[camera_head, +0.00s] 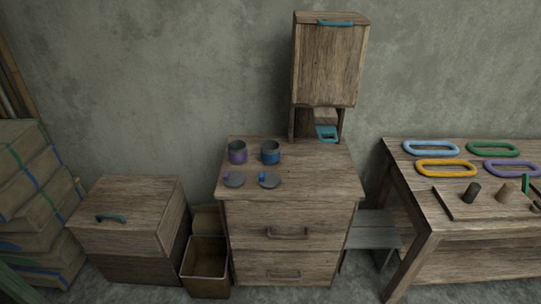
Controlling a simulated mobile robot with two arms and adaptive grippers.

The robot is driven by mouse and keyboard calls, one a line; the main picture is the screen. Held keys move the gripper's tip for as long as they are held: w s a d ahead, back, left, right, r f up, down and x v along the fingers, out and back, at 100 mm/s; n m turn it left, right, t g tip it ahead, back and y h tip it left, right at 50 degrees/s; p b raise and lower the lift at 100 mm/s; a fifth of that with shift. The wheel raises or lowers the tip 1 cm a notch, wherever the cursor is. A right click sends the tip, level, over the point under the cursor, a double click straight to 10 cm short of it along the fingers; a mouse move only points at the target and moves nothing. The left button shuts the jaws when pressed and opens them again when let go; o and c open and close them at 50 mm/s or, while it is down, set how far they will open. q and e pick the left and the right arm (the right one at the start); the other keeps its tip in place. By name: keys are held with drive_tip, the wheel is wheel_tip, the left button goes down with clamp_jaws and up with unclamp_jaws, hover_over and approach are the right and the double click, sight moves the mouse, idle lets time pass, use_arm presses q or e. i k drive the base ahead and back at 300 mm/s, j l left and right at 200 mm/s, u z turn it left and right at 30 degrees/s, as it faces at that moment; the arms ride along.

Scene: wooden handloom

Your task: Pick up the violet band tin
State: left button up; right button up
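The violet band tin (237,153) is a small grey open cylinder with a violet band. It stands upright on the left part of the wooden drawer cabinet's top (325,185). A similar tin with a blue band (270,152) stands just to its right, with a small gap between them. In front of the violet tin lies a round grey lid with a violet knob (234,180). A lid with a blue knob (269,180) lies in front of the blue tin. Neither of my grippers shows in the head view.
A wall cupboard (328,65) stands raised behind the cabinet top. A wooden chest (125,215) and an open bin (206,265) are at left. A table (470,215) with coloured rings is at right. The cabinet top's right side is clear.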

sight(238, 152)
drive_tip(key=i+j+z, duration=0.15)
drive_tip(key=i+j, duration=0.15)
drive_tip(key=i+j+z, duration=0.1)
drive_tip(key=i+j, duration=0.15)
drive_tip(key=i+j+z, duration=0.15)
drive_tip(key=j, duration=0.3)
drive_tip(key=i+j+z, duration=0.1)
drive_tip(key=i+j, duration=0.25)
drive_tip(key=i+j+z, duration=0.15)
drive_tip(key=j, duration=0.3)
drive_tip(key=i, duration=0.05)
